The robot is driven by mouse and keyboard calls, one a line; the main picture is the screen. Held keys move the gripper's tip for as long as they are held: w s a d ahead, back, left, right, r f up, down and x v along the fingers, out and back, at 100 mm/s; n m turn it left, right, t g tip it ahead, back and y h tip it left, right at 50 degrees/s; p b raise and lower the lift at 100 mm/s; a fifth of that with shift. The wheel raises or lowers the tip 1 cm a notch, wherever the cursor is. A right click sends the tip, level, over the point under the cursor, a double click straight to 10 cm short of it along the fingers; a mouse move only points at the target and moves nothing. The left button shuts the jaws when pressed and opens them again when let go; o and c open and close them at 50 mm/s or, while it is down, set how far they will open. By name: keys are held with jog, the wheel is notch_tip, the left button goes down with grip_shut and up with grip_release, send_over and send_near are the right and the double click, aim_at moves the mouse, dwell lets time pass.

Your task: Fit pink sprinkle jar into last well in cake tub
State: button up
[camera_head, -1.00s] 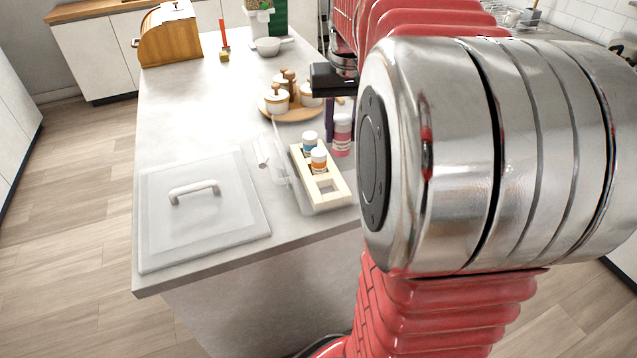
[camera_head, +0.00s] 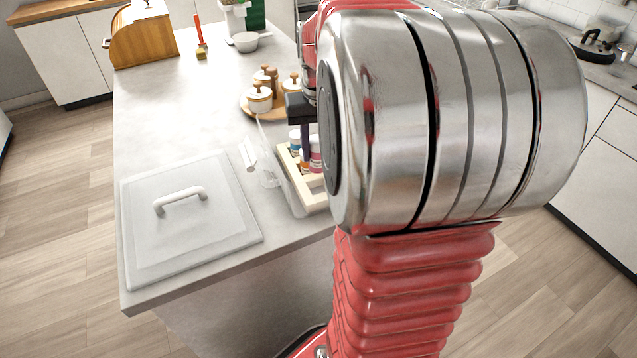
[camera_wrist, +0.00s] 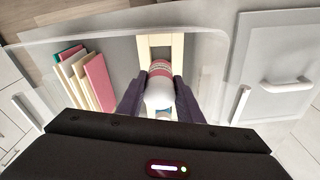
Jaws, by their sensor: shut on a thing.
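The pink sprinkle jar (camera_wrist: 159,72) with its white cap is between the purple fingers of my gripper (camera_wrist: 157,90), which is shut on it. In the head view the pink jar (camera_head: 316,153) shows over the wooden insert beside the blue jar (camera_head: 295,140) and orange jar (camera_head: 304,160). The cake tub (camera_wrist: 215,60) is clear-walled and holds the pale wooden insert (camera_wrist: 160,40) with square wells. An open well shows beyond the jar in the wrist view. The jar's base is hidden, so I cannot tell whether it has entered a well. My arm hides part of the insert.
The tub's lid (camera_head: 225,215) with a white handle lies flat on the counter to the left. Lidded pots on a round wooden tray (camera_head: 255,112) stand behind the tub. Cream and pink flat items (camera_wrist: 95,78) show left of the insert. Counter behind the lid is clear.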

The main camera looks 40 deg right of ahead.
aim_at(318, 165)
notch_tip(318, 165, down, 5)
jog(key=shift+r, duration=0.1)
jog(key=shift+s, duration=0.1)
jog(key=shift+f, duration=1.95)
jog(key=shift+s+f, duration=0.1)
jog(key=shift+f, duration=0.3)
jog(key=o, duration=1)
jog(key=shift+s+a+f, duration=0.1)
jog(key=shift+f, duration=0.1)
jog(key=shift+c, duration=0.2)
jog(key=shift+o, duration=0.9)
jog(key=shift+r, duration=0.55)
jog(key=r, duration=1.2)
jog(key=shift+s+a, duration=0.3)
jog(key=shift+s, duration=0.1)
